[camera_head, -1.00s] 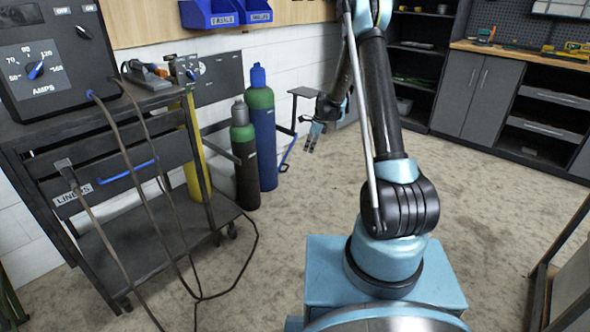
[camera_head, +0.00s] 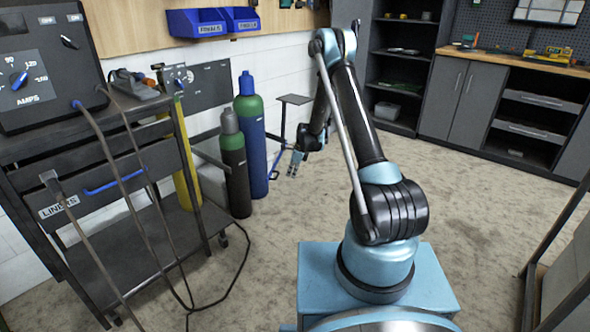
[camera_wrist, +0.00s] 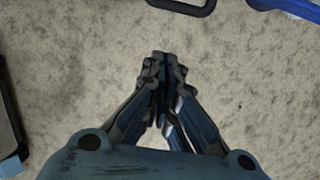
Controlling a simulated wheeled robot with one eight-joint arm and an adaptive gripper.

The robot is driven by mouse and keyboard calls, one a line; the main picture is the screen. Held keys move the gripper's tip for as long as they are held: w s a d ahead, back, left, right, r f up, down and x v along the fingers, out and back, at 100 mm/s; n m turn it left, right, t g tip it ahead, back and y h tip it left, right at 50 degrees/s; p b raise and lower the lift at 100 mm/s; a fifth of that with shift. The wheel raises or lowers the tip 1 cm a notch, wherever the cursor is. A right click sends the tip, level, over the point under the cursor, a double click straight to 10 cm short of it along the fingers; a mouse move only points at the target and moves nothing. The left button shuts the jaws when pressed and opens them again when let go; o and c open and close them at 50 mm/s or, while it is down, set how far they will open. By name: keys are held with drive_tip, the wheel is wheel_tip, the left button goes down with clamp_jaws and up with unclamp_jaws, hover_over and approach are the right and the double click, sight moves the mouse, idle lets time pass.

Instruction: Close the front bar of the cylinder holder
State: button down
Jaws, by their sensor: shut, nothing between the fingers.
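A green-and-dark cylinder (camera_head: 235,170) and a blue cylinder (camera_head: 252,150) with a green shoulder stand upright on the floor. The front bar, with a blue handle (camera_head: 276,160), sticks out to the right of the blue cylinder, away from the wall. My gripper (camera_head: 292,172) is just right of this handle, pointing down; I cannot tell whether they touch. In the wrist view my gripper (camera_wrist: 160,62) is shut and empty over the floor.
A welding cart (camera_head: 85,190) with hanging cables is at the left. A small shelf (camera_head: 295,99) is on the wall behind my gripper. In the wrist view, a dark loop (camera_wrist: 190,8) and a blue part (camera_wrist: 292,8) show at the top edge. The floor (camera_head: 480,210) at the right is clear.

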drive_tip(key=a, duration=0.2)
drive_tip(key=a+f, duration=0.1)
drive_tip(key=a, duration=0.1)
drive_tip(key=shift+w, duration=0.4)
